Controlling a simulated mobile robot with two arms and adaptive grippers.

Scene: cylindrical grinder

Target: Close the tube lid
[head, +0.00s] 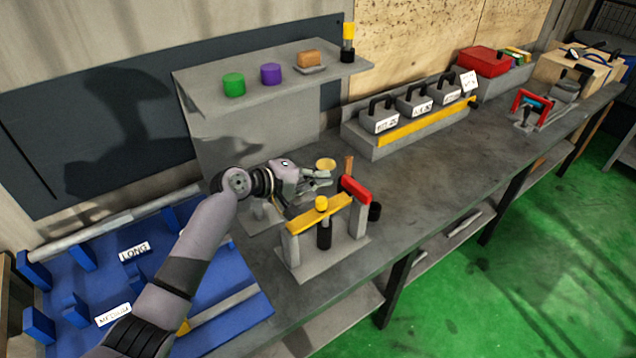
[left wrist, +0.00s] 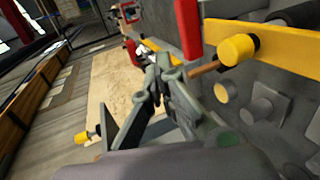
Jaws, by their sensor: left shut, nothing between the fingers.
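A small fixture stands on the bench in the head view, with a grey base (head: 335,257), a yellow bar (head: 306,219), a yellow knob (head: 321,203) and a red block (head: 355,188). A black cylinder (head: 324,238) stands under the bar. I cannot tell which part is the tube lid. My left gripper (head: 328,179) is shut and empty, just behind and above the bar. In the left wrist view the gripper (left wrist: 163,75) is beside the red block (left wrist: 190,28), with the yellow bar (left wrist: 285,50) and knob (left wrist: 238,50) to its right. My right gripper is out of view.
A gold disc (head: 325,164) and a brown post (head: 348,164) are close behind the gripper. A grey shelf (head: 205,97) above holds several small parts. Labelled blocks with handles (head: 415,103) stand farther right. The bench (head: 430,155) between is clear. A blue rack (head: 200,275) is at left.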

